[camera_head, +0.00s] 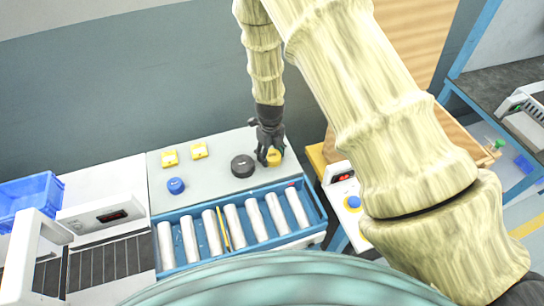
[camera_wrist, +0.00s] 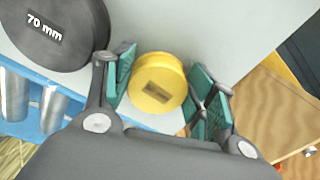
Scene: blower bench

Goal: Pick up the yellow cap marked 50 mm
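A round yellow cap (camera_wrist: 158,82) with a brown label stands on the grey bench top, between the fingers of my gripper (camera_wrist: 165,76) in the wrist view. The label's print is too blurred to read. The green finger pads are spread on either side of the cap, and a gap shows at least on the left. In the head view my gripper (camera_head: 268,157) points down over the yellow cap (camera_head: 275,159) and partly hides it. I cannot tell the exact height of the fingertips.
A black cap marked 70 mm (camera_wrist: 58,28) stands close to the left; it also shows in the head view (camera_head: 242,166). A blue tray (camera_head: 170,265) of silver cylinders lies in front.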

